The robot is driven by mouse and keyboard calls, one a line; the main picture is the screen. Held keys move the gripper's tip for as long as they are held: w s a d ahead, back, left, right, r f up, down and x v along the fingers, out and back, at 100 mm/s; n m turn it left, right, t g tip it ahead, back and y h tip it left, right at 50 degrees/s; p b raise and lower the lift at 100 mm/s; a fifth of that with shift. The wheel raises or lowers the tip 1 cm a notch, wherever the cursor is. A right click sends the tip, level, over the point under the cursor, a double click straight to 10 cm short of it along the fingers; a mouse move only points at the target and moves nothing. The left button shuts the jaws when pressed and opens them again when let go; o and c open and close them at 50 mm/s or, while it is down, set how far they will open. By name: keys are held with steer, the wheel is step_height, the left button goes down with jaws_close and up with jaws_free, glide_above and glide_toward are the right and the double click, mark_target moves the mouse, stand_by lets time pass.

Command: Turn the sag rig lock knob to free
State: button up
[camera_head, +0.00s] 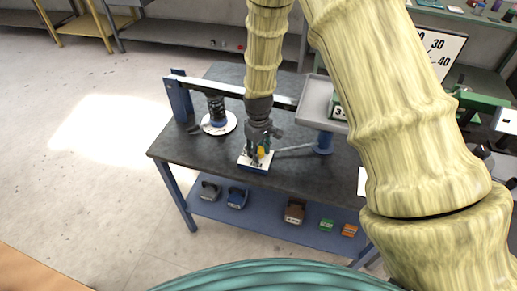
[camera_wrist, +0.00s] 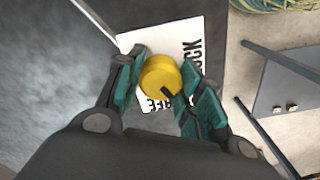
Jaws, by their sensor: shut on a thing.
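The yellow lock knob (camera_wrist: 160,76) sits on a white label plate (camera_wrist: 139,42) in the wrist view. "LOCK" is printed on the plate at the right of the knob and "FREE" below it. A dark pointer mark on the knob points down toward the "FREE" lettering, which is partly hidden. My gripper (camera_wrist: 162,84) is shut on the knob, its teal pads at the left and right of it. In the head view my gripper (camera_head: 261,149) reaches down to the white-topped block (camera_head: 254,165) near the bench's front edge, and only a bit of yellow shows.
The dark bench (camera_head: 185,142) carries a coil spring (camera_head: 217,109) on a white disc, left of my arm. A long beam (camera_head: 226,88) runs behind my gripper from a blue post (camera_head: 180,100). A grey tray (camera_head: 313,100) stands at the right. Several weights lie on the lower shelf (camera_head: 262,221).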

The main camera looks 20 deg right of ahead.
steer(key=m, duration=0.5)
steer(key=shift+m+p, duration=0.3)
steer(key=shift+w, duration=0.1)
stand_by(0.3)
steer(key=o, duration=1)
step_height(320, 180, up, 12)
steer(key=shift+d, duration=0.1)
stand_by(0.4)
